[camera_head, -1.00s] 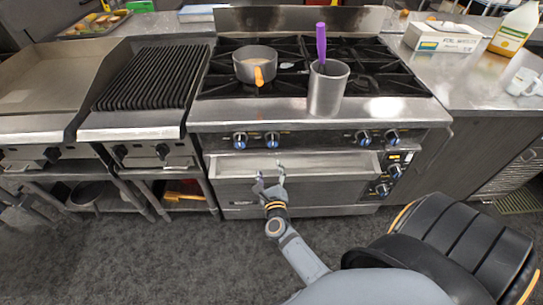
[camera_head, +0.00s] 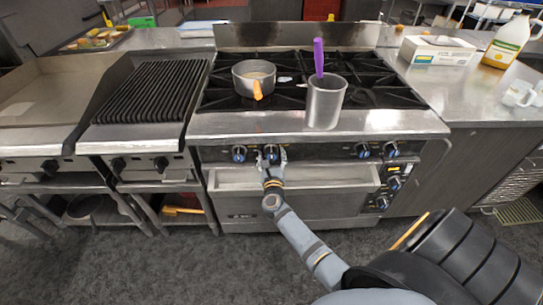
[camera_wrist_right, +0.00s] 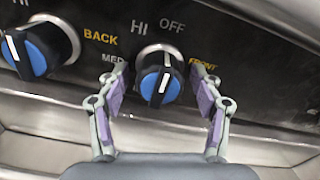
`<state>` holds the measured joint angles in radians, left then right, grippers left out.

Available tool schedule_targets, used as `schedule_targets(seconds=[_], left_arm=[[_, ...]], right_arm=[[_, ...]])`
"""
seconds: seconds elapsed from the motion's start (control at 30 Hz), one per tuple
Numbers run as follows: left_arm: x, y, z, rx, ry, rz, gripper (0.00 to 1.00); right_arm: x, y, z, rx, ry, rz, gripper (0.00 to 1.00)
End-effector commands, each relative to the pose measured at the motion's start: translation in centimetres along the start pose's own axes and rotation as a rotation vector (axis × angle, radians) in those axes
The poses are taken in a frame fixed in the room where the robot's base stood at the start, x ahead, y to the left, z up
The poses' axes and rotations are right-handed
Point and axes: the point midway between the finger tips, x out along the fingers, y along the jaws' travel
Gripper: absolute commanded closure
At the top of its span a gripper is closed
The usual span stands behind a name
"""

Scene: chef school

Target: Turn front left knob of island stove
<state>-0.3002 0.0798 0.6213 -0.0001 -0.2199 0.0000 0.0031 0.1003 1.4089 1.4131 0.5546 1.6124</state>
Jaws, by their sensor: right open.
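The island stove (camera_head: 310,123) fills the middle of the head view, with blue-capped black knobs along its front panel. The knob marked FRONT shows in the right wrist view (camera_wrist_right: 158,80), its white pointer line nearly upright; in the head view it is the second from left, partly covered by my gripper. The knob marked BACK (camera_wrist_right: 28,52) is to its left, also seen in the head view (camera_head: 239,153). My right gripper (camera_head: 271,158) is open, with its fingers on either side of the FRONT knob. I cannot tell whether they touch it. My left gripper is not in view.
The oven handle ledge (camera_head: 330,178) juts out below the knobs. A ribbed grill (camera_head: 152,90) adjoins at left.

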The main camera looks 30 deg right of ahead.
Motion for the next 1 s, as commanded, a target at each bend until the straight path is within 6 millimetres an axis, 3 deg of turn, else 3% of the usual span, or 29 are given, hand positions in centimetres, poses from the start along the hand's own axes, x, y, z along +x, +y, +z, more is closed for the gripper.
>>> schedule_targets(seconds=[0.23, 0.6, 1.0], left_arm=[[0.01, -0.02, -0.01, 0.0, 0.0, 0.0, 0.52], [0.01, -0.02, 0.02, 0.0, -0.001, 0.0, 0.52], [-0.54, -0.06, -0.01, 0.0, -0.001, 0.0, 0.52]], right_arm=[[0.05, 0.01, -0.01, 0.0, 0.0, 0.0, 0.37], [0.02, 0.02, -0.03, 0.0, 0.0, 0.001, 0.87], [0.01, -0.01, 0.07, -0.081, 0.001, 0.001, 0.89]])
